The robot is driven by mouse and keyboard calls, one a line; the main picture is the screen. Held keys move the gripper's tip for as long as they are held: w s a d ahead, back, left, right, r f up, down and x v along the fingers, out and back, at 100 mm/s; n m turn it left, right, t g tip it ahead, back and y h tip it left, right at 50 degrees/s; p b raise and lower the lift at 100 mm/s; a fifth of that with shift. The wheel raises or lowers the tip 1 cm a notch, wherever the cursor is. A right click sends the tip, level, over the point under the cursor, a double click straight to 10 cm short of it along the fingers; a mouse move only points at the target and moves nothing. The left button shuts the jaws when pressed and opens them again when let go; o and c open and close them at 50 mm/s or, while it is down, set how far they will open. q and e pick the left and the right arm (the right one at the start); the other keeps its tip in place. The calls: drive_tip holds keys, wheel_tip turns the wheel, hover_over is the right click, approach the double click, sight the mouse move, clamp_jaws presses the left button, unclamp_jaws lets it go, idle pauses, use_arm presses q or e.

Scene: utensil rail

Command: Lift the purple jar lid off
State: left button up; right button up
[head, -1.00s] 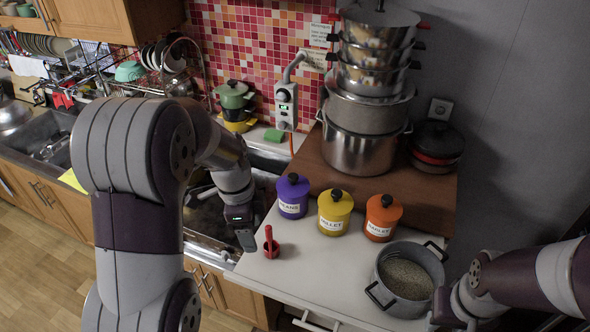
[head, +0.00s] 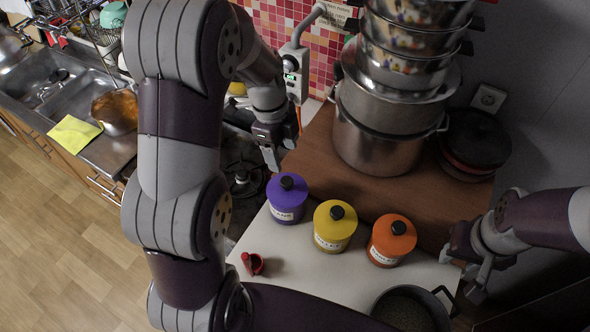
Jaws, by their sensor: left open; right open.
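The purple jar (head: 286,206) stands upright on the white counter, leftmost in a row of three. Its purple lid (head: 287,188) with a black knob (head: 287,182) is on it. My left gripper (head: 276,160) is open and empty, pointing down just above and behind the purple jar in the picture, apart from the lid. My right gripper (head: 474,275) is open and empty at the right, beyond the orange jar. The front of the purple jar shows a white label, too small to read.
A yellow jar (head: 334,228) and an orange jar (head: 390,241) stand to the right of the purple one. A red mortar (head: 253,263) sits in front. A grey pot (head: 405,312) is at the bottom edge. Stacked pots (head: 388,125) stand on the brown board behind.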

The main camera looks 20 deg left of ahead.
sight(287, 181)
use_arm(q)
drive_tip(key=f, duration=0.1)
drive_tip(key=s+f+b, duration=0.2)
drive_tip(key=f, duration=0.1)
drive_tip(key=shift+d, duration=0.3)
drive_tip(key=shift+s+d+f, duration=0.15)
drive_tip(key=shift+s+f, duration=0.05)
drive_tip(key=shift+f, duration=0.1)
drive_tip(key=f+b, duration=0.1)
drive_tip(key=w+f+b, duration=0.1)
drive_tip(key=f, duration=0.1)
drive_tip(key=f+b, duration=0.1)
drive_tip(key=f, duration=0.1)
drive_tip(key=shift+w+d+f, duration=0.25)
drive_tip(key=shift+w, duration=0.15)
drive_tip(key=shift+f, duration=0.15)
drive_tip(key=shift+s+r, duration=0.25)
drive_tip(key=shift+s, duration=0.1)
drive_tip(key=c, duration=1)
drive_tip(key=shift+w, duration=0.1)
drive_tip(key=shift+c, duration=0.6)
use_arm(e)
drive_tip(key=f, duration=0.2)
drive_tip(key=s+f, duration=0.1)
drive_tip(key=f, duration=0.2)
drive_tip(key=shift+s+d, duration=0.1)
drive_tip(key=shift+s, duration=0.1)
